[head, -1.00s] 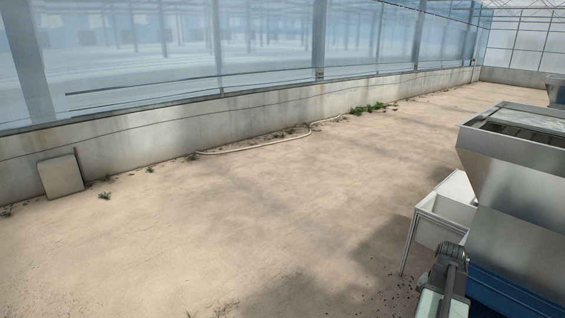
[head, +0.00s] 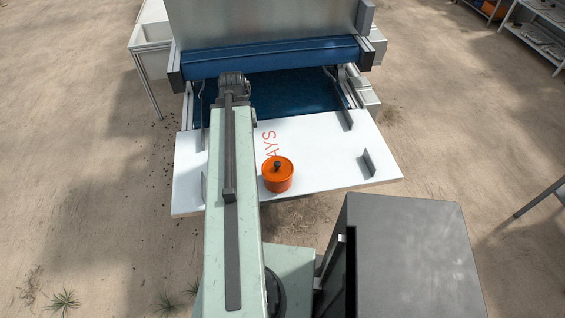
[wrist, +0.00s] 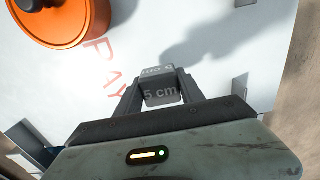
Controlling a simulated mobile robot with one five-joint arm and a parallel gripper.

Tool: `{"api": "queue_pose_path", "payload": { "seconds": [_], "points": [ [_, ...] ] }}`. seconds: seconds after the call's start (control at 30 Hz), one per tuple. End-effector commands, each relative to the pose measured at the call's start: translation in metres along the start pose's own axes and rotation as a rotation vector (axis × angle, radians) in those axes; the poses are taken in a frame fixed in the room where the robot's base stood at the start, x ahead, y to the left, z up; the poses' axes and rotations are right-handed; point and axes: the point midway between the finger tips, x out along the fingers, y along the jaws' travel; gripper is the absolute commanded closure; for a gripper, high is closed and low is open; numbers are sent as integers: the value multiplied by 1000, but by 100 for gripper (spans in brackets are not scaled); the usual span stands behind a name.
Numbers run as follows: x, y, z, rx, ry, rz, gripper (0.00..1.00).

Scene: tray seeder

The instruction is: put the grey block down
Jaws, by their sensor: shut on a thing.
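The grey block (wrist: 161,95), marked "5 cm", is held between the two dark fingers of my gripper (wrist: 160,86) in the wrist view. The gripper is shut on it. Behind the block lies the white board (wrist: 225,30) with red lettering. A shadow falls on the board beyond the block; I cannot tell exactly how high the block is above it. In the head view my arm covers part of the white board (head: 325,172), and the gripper and block are hidden.
An orange lidded pot (head: 278,175) stands on the board, right of my arm; the wrist view shows it at upper left (wrist: 62,22). A blue belt (head: 290,95) and roller (head: 270,57) lie behind. Upright metal plates (head: 368,162) rise from the board. Its right part is mostly clear.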

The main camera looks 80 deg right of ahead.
Motion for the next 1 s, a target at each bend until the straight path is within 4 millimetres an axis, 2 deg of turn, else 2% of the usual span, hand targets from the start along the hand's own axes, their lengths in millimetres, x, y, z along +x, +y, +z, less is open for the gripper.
{"api": "queue_pose_path", "payload": {
  "seconds": [0.23, 0.3, 0.37, 0.7, 0.83, 1.0],
  "points": [
    [-2, 0, 0, -1, 0, 0, 100],
    [-1, -6, -1, -2, 0, 0, 100],
    [1, -18, -3, -5, 0, 0, 100],
    [11, -118, -18, -5, 0, 0, 100],
    [12, -139, -21, -1, 0, 0, 100],
    [12, -145, -21, 1, 0, 0, 100]
  ]
}}
